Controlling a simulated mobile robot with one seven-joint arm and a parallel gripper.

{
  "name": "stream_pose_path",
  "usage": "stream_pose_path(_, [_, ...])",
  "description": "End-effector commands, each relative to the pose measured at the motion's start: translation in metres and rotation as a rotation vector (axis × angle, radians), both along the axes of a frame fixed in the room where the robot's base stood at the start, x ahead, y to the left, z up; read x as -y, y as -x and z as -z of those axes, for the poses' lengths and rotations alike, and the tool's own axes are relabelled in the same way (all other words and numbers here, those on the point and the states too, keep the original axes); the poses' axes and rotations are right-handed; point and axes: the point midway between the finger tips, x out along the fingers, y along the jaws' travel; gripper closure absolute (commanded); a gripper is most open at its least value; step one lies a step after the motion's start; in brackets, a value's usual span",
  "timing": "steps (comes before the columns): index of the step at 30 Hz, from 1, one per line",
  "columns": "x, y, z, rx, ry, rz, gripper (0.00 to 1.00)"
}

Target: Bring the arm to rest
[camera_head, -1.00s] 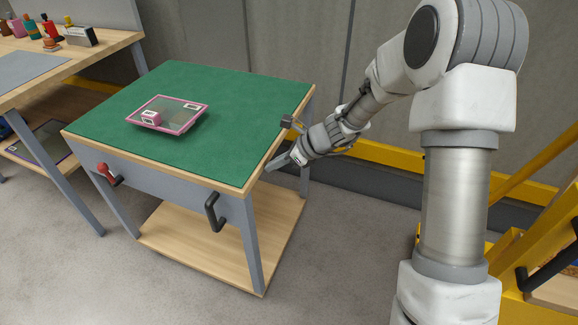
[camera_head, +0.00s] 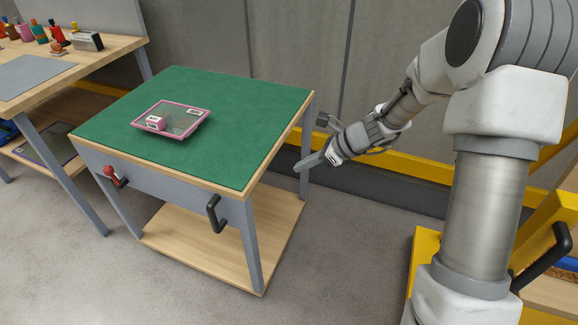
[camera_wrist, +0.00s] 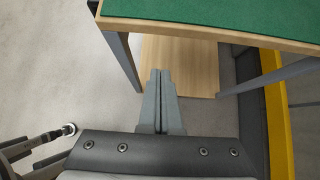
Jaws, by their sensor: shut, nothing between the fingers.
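My gripper (camera_head: 312,162) is off the right side of the green-topped table (camera_head: 227,108), with its fingers pointing left towards the table's right edge. It holds nothing. In the wrist view the two fingers of my gripper (camera_wrist: 160,76) are together, with the table's wooden lower shelf (camera_wrist: 187,62) beyond them. In the head view there is a small gap between the fingertips and the table's legs, though the exact distance is hard to tell.
A pink-rimmed tray (camera_head: 184,133) with a small pink-and-white box (camera_head: 155,122) lies on the green top. A workbench (camera_head: 85,57) with several bottles stands at left. A yellow rail (camera_head: 395,176) runs along the wall behind my arm. Yellow framework stands at right.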

Motion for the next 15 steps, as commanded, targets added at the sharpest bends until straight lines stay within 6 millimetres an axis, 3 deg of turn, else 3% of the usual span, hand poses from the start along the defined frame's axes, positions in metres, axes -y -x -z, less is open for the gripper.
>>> stream_pose_path(1, [0.007, 0.002, -0.01, 0.002, 0.002, 0.004, 1.0])
stream_pose_path(6, [0.02, 0.008, -0.022, 0.0, 0.001, 0.001, 1.0])
stream_pose_path(15, [0.023, 0.014, -0.031, 0.02, 0.019, -0.028, 1.0])
